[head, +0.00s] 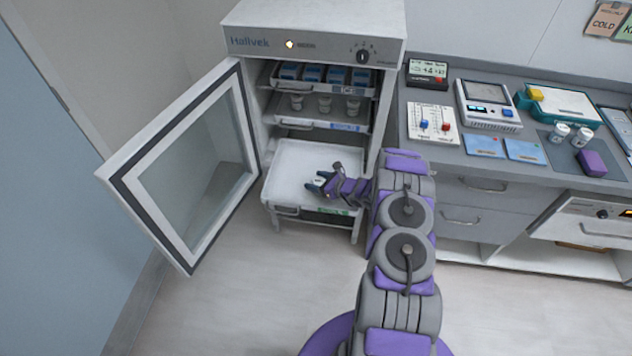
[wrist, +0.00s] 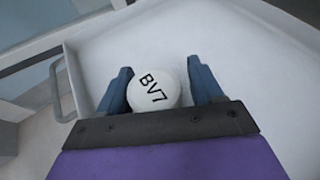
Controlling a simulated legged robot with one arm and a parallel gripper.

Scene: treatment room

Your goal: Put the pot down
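The pot (wrist: 153,90) has a round white lid marked BV7 and sits between my gripper's two fingers in the wrist view. It is a small pale spot in the head view (head: 319,182). My gripper (head: 317,184) is over the pulled-out white bottom drawer (head: 290,160) of the cabinet. In the wrist view, my gripper (wrist: 160,88) has its fingers apart around the pot. A narrow gap shows at the right finger; the left finger overlaps or touches the pot's edge. The pot's base is hidden, so I cannot tell whether it touches the drawer floor (wrist: 245,75).
The cabinet's glass door (head: 195,165) stands open at left. Above the drawer, a middle shelf (head: 345,122) holds several small pots and a top shelf holds blue boxes (head: 312,73). A counter (head: 450,150) with instruments is at right. The drawer floor around the pot is clear.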

